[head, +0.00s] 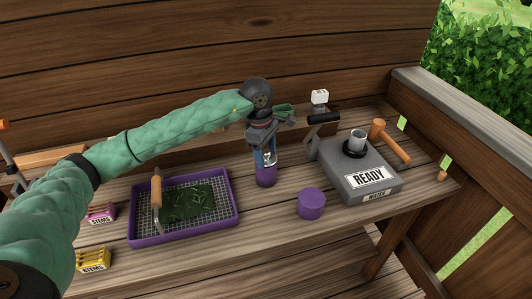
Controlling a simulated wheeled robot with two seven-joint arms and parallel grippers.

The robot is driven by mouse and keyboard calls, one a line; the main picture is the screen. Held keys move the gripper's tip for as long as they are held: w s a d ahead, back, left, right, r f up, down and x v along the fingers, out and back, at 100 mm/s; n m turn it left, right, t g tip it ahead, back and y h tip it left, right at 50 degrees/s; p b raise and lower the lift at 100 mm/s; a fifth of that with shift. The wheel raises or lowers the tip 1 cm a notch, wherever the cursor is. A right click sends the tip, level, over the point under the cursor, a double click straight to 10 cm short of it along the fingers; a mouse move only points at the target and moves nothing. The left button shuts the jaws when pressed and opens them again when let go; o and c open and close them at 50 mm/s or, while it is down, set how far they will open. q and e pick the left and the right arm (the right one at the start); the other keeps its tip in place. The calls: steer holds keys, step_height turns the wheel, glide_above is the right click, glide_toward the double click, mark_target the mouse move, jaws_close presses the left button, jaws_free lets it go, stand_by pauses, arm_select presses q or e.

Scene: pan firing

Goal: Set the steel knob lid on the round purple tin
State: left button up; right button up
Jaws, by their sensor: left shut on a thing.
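My left gripper (268,162) points down over the middle of the bench, shut on the steel knob lid (269,157), a small silvery piece mostly hidden between the fingers. Directly below the fingertips is a purple cylinder (266,178), the round purple tin by its look. The lid is at the tin's top; I cannot tell whether they touch. A second purple round piece (311,204) with a plain flat top stands apart to the right. My right gripper is not in view.
A purple tray (134,233) with mesh, dark green leaves and a wooden-handled tool lies left. A grey box marked READY (371,180) stands right, with a mallet (390,141) behind. Pink (101,214) and yellow (93,260) STEMS boxes sit far left.

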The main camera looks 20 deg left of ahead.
arm_select(q)
steer(key=o, duration=1)
steer(key=shift+f, duration=0.1)
steer(key=shift+o, duration=0.2)
steer(key=shift+w+r, duration=0.1)
steer(key=shift+r, duration=0.45)
steer(key=r, duration=0.2)
steer(key=r+b, duration=0.1)
steer(key=r, duration=0.1)
steer(key=a+r+b, duration=0.1)
steer(key=r, duration=0.1)
steer(key=shift+r, duration=0.35)
